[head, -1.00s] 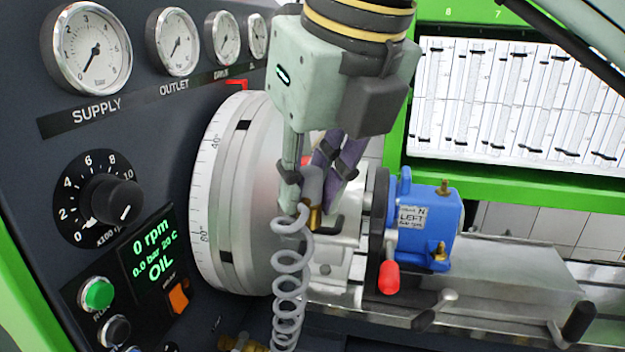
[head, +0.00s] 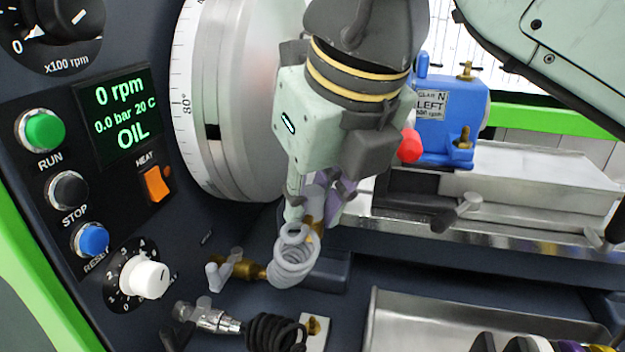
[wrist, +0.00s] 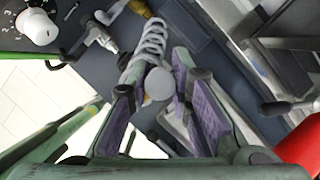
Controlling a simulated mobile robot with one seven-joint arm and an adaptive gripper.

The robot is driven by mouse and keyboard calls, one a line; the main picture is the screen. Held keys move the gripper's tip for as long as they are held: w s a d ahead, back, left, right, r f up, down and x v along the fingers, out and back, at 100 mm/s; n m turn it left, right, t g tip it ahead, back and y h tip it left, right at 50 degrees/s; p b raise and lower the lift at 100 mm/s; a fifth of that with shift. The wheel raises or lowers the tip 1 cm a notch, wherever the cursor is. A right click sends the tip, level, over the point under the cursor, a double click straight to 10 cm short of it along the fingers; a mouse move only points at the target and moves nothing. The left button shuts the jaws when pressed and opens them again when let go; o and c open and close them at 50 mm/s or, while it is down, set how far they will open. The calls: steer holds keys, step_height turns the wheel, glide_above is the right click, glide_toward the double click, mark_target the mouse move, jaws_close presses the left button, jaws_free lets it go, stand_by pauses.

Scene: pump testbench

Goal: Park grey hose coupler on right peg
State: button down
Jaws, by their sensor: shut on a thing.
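My gripper (head: 316,204) is shut on the grey hose coupler (head: 314,208), a grey body with a brass end. It is held clear above the bench, beside the big graduated drum. A coiled grey hose (head: 294,262) hangs from it toward a brass fitting low on the panel. In the wrist view the coupler's round grey end (wrist: 158,84) shows between the purple finger pads, with the coil running up away from it. The fingers hide part of the coupler. I cannot make out the right peg in these views.
A brass valve (head: 240,267) with a grey handle and a steel coupler (head: 208,318) on a black coiled hose are low on the panel. A metal tray (head: 400,312) lies at lower right. The graduated drum (head: 225,110) and blue pump (head: 448,125) stand behind the gripper.

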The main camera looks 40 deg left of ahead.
step_height(320, 180, down, 14)
steer(key=b, duration=0.8)
steer(key=shift+r, duration=0.25)
steer(key=shift+f+b, duration=1.05)
steer(key=shift+f, duration=0.25)
stand_by(1.0)
steer(key=c, duration=1.4)
jaws_free()
steer(key=shift+o, duration=0.2)
steer(key=o, duration=0.4)
